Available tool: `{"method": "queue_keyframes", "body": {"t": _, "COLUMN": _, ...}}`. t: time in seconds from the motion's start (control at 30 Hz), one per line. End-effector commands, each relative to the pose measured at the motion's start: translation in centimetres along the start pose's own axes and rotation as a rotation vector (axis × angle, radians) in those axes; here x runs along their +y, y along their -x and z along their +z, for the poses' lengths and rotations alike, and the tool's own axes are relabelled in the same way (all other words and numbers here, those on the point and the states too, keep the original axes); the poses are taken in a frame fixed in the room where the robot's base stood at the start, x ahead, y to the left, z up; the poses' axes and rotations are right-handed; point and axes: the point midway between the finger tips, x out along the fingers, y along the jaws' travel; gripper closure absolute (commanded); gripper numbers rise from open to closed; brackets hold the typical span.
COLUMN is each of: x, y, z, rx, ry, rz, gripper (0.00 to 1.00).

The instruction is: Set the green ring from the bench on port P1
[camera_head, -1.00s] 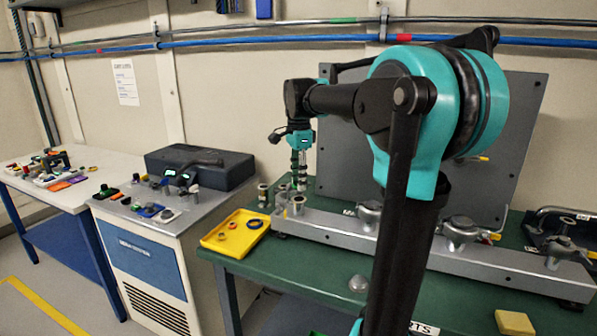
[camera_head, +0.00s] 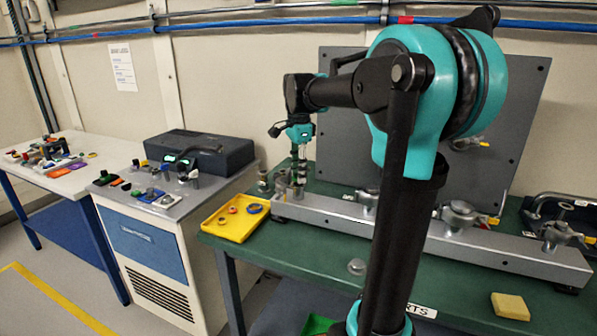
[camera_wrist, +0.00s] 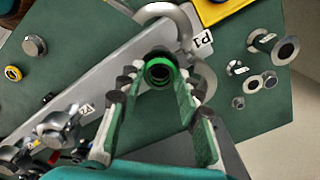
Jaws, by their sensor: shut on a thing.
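My gripper (camera_wrist: 156,72) is shut on the green ring (camera_wrist: 161,72), which sits between its fingertips in the wrist view. A dark round opening shows through the ring. The P1 label (camera_wrist: 203,42) is on the grey rail just right of the ring. In the head view my gripper (camera_head: 299,180) points down at the left end of the rail (camera_head: 330,212), low over the port there. The fingers hide most of that port, and I cannot tell whether the ring is touching it or still apart.
A yellow tray (camera_head: 208,226) with small rings stands left of the rail. Metal posts (camera_head: 263,182) stand behind it. More clamp-like ports (camera_head: 460,215) line the rail to the right. A grey panel (camera_head: 500,130) rises behind. A yellow block (camera_head: 510,306) lies on the green bench front.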

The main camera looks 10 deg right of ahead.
Motion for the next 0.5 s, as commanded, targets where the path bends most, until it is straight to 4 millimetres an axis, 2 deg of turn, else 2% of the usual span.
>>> {"method": "queue_keyframes", "body": {"t": 0.5, "x": -0.01, "y": -0.60, "z": 0.00, "rx": 0.000, "ry": 0.000, "rz": 0.000, "gripper": 0.81}}
